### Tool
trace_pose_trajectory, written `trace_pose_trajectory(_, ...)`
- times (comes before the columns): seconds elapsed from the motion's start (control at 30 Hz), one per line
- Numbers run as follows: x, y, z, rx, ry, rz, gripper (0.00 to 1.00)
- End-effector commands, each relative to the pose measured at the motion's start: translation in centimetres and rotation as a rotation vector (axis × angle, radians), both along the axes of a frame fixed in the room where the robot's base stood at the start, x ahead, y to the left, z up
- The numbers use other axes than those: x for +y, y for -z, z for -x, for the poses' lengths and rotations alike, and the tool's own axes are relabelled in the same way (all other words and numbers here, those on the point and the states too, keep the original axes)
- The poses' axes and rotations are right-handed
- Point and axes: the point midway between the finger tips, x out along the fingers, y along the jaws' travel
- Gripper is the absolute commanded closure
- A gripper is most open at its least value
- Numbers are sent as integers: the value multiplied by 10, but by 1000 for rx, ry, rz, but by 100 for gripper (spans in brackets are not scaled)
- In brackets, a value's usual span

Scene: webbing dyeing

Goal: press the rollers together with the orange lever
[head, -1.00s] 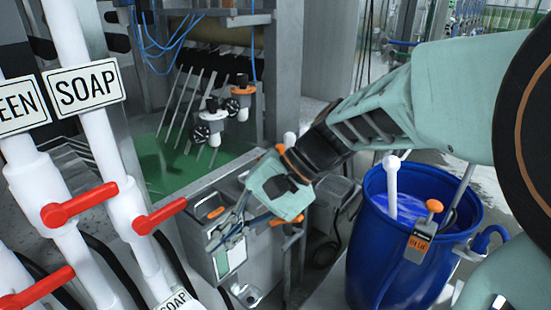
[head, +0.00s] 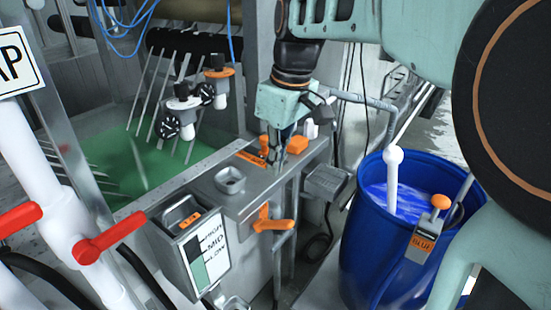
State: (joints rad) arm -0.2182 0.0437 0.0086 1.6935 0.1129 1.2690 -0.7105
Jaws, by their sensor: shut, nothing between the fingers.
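My gripper (head: 277,148) points down over the grey metal ledge beside the green bath, its fingers shut and empty. An orange flat part (head: 252,157) lies on the ledge right by the fingertips; I cannot tell whether they touch. An orange handle (head: 272,222) sticks out from the ledge's front, below my gripper. I cannot tell which of these orange parts is the lever. A dark roller (head: 165,42) and a brownish roller (head: 195,8) lie at the back above the green bath. The upper roller is cut off by the picture's top, and their contact is unclear.
A blue barrel (head: 375,240) with blue liquid and a white stick stands to the right. White pipes with red handles (head: 105,240) are at the left. A HIGH/MID/LOW panel (head: 207,255) hangs on the ledge's front.

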Motion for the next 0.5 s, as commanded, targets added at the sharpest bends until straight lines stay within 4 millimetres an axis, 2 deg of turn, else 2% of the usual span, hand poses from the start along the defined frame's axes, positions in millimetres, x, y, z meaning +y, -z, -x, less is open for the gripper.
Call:
trace_pose_trajectory(0.17,1,5,0,2,1,-1,100)
trace_pose_trajectory(0.27,2,16,-1,5,1,0,100)
trace_pose_trajectory(0.5,9,63,-5,7,1,0,100)
